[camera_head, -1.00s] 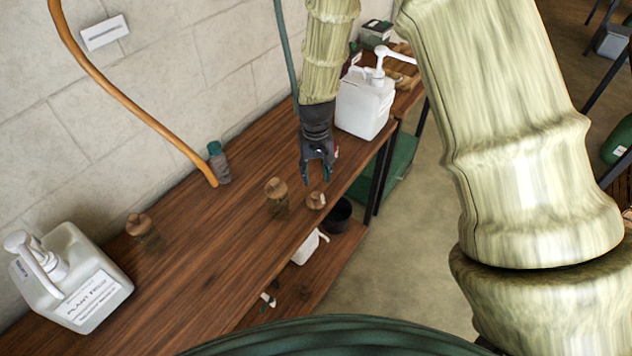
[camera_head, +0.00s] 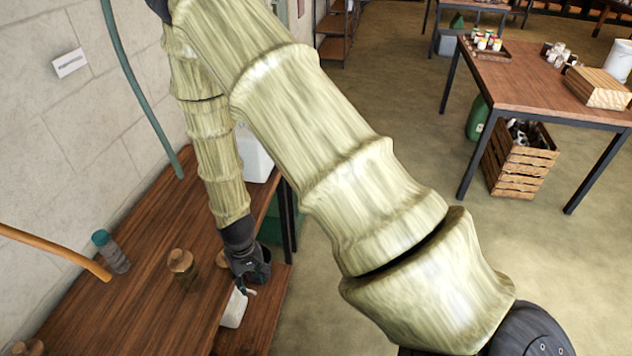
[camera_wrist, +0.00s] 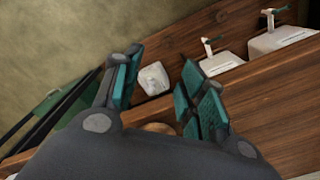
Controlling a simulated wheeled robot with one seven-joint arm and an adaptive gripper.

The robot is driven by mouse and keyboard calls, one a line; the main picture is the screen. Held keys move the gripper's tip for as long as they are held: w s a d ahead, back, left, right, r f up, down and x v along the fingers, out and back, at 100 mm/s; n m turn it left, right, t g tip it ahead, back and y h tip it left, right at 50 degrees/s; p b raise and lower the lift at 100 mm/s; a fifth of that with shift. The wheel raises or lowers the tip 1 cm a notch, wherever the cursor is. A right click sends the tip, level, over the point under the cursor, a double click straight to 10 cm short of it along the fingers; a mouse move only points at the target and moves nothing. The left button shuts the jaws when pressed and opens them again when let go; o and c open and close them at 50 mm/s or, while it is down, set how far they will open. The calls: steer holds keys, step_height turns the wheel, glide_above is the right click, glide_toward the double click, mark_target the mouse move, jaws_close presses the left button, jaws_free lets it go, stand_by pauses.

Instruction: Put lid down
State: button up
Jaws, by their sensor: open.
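A small round wooden lid (camera_head: 222,258) is at the front edge of the upper shelf, partly covered by my gripper. A rounded brown piece, likely this lid, shows low between the fingers in the wrist view (camera_wrist: 158,127). My gripper (camera_head: 252,272) points down at the shelf's front edge, just right of the lid. In the wrist view its teal-padded fingers (camera_wrist: 162,62) are spread apart with nothing clamped between their tips. I cannot tell whether the gripper touches the lid. A jar with a wooden lid (camera_head: 183,265) stands upright to the left.
The wooden upper shelf (camera_head: 145,225) holds a grey bottle with a teal cap (camera_head: 110,250). A white container (camera_head: 254,155) stands behind my arm. A white bottle (camera_head: 235,307) is on the lower shelf (camera_head: 262,315). Open floor lies to the right, with a table (camera_head: 530,85) beyond.

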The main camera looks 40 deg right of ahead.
steer(key=s+d+f, duration=0.1)
steer(key=s+f, duration=0.4)
steer(key=s, duration=0.8)
steer(key=s+d+f, duration=0.1)
steer(key=s+f, duration=0.5)
steer(key=s, duration=0.6)
steer(key=shift+s+n, duration=0.3)
steer(key=shift+s, duration=0.1)
